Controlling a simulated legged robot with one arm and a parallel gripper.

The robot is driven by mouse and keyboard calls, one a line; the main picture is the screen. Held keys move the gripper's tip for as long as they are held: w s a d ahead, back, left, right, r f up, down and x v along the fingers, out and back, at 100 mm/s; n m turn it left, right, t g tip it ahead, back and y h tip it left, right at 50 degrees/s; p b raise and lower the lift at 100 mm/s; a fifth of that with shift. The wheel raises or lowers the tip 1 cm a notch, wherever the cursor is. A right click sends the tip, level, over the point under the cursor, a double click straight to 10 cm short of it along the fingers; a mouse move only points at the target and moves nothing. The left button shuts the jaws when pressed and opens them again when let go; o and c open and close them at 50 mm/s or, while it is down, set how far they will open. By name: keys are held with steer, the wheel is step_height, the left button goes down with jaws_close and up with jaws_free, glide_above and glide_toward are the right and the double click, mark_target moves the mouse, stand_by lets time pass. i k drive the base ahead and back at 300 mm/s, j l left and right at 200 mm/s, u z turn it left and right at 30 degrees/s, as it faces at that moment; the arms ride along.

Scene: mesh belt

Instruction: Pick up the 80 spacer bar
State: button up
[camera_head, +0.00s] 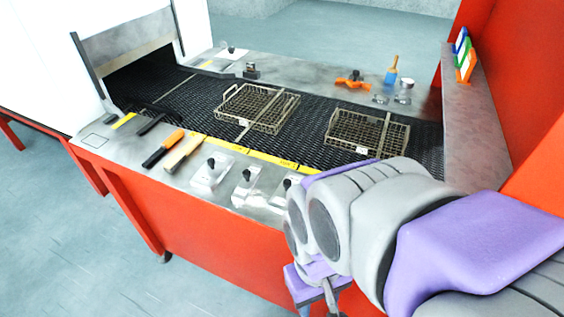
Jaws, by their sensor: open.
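No bar shows a readable 80, so I cannot tell which thing is the 80 spacer bar. On the front ledge at the left lie a small dark bar (151,124), an orange-and-black bar-shaped piece (164,148) and a tan bar-shaped piece (184,152), apart from my gripper. My gripper (326,292) is at the bottom centre, in front of the red machine side and below the ledge. It is open and partly cut off by the frame edge. Nothing shows between its fingers. My arm hides part of the front ledge and belt.
A black mesh belt (205,98) carries two wire baskets (232,121) (331,141). Metal fixtures with black knobs (211,172) stand on the front ledge. Coloured frames (465,62) stand at right.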

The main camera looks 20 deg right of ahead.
mark_target(210, 174)
steer(key=z, duration=0.35)
steer(key=j+z, duration=0.35)
steer(key=j, duration=0.2)
steer(key=j+z, duration=0.35)
steer(key=j, duration=0.15)
steer(key=k+j+z, duration=0.2)
steer(key=j+z, duration=0.15)
steer(key=k+j, duration=0.1)
steer(key=j, duration=0.3)
steer(key=k+j, duration=0.1)
steer(key=j, duration=0.3)
steer(key=k+j, duration=0.1)
steer(key=j, duration=0.25)
steer(key=k+j+z, duration=0.1)
steer(key=j, duration=0.3)
